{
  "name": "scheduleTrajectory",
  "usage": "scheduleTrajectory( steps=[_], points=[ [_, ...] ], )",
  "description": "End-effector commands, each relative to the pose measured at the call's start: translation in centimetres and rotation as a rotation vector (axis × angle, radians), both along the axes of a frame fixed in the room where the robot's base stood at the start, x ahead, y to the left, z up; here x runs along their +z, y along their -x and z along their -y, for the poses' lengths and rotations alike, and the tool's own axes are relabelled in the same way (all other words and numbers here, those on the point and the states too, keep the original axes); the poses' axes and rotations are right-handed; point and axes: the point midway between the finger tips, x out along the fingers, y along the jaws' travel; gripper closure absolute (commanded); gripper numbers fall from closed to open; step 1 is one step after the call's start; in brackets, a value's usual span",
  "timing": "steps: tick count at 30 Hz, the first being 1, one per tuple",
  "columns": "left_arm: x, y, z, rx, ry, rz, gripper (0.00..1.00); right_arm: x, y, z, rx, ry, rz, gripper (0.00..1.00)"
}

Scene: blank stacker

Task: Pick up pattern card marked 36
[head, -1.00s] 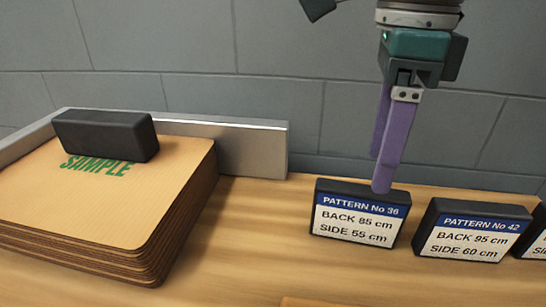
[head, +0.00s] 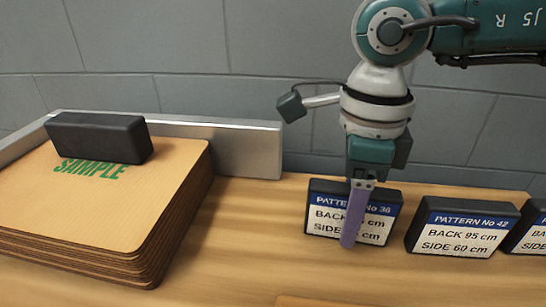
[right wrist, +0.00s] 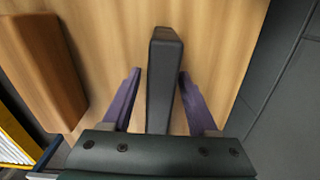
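The pattern card marked 36 (head: 325,222) is a black upright block with a blue and white label on the wooden table. My right gripper (head: 352,235) points down over it, one purple finger in front of the label, covering part of the text. The other finger is hidden in the head view. In the right wrist view the card (right wrist: 165,85) stands between the two purple fingers of the gripper (right wrist: 159,74), with a gap on each side. The gripper is open. My left gripper is in neither view.
Pattern card 42 (head: 465,228) stands close to the right, with another card (head: 528,235) beyond it. At left a stack of SAMPLE boards (head: 120,215) carries a black block (head: 97,138). A metal rail (head: 250,150) and grey wall (head: 200,50) stand behind.

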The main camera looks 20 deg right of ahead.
Motion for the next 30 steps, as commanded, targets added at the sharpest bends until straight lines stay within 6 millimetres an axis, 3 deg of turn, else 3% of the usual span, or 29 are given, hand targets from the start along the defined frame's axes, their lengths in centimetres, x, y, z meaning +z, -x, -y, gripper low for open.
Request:
scheduleTrajectory(
  steps=[2,15,30],
  points=[
    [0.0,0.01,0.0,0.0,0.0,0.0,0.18,0.03,-0.01,0.0,0.0,0.0,0.0,0.51],
    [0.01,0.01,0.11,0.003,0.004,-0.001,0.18,0.06,-0.01,-0.01,0.0,-0.001,0.001,1.0],
    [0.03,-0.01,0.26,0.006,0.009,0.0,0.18,0.11,-0.04,-0.02,0.0,-0.001,0.001,1.0]
  ],
)
